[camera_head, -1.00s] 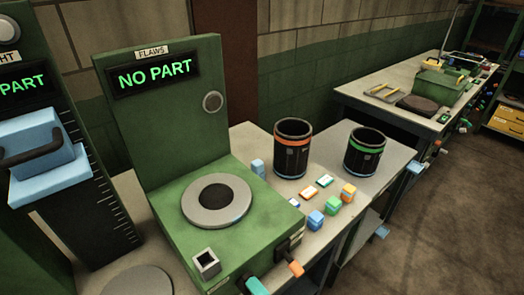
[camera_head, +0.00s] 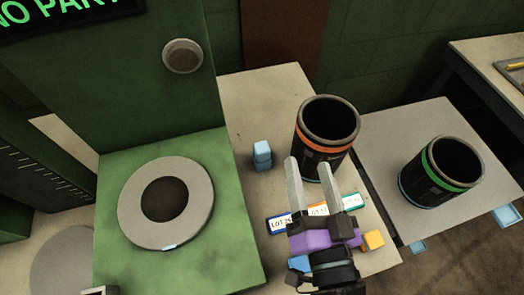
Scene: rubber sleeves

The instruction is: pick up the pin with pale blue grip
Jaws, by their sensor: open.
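A pin with a pale blue grip (camera_head: 262,155) stands upright on the bench, just right of the green machine. Only its blocky grip shows clearly. My gripper (camera_head: 308,168) is in front of and over the bench to the right of this pin, its two grey fingers apart with nothing seen between them. The fingers overlap the orange-banded bin in the picture, and the fingertips are apart from the pin. A bluer grip (camera_head: 299,263) and an orange grip (camera_head: 373,240) show around my gripper's body, which hides part of that area.
The black bin with an orange band (camera_head: 327,135) stands right of the pin. A green-banded bin (camera_head: 440,172) stands farther right. Lot tags (camera_head: 280,225) lie beneath my gripper. The green machine (camera_head: 115,178) with its grey ring (camera_head: 135,225) borders the left. Bench behind the pin is clear.

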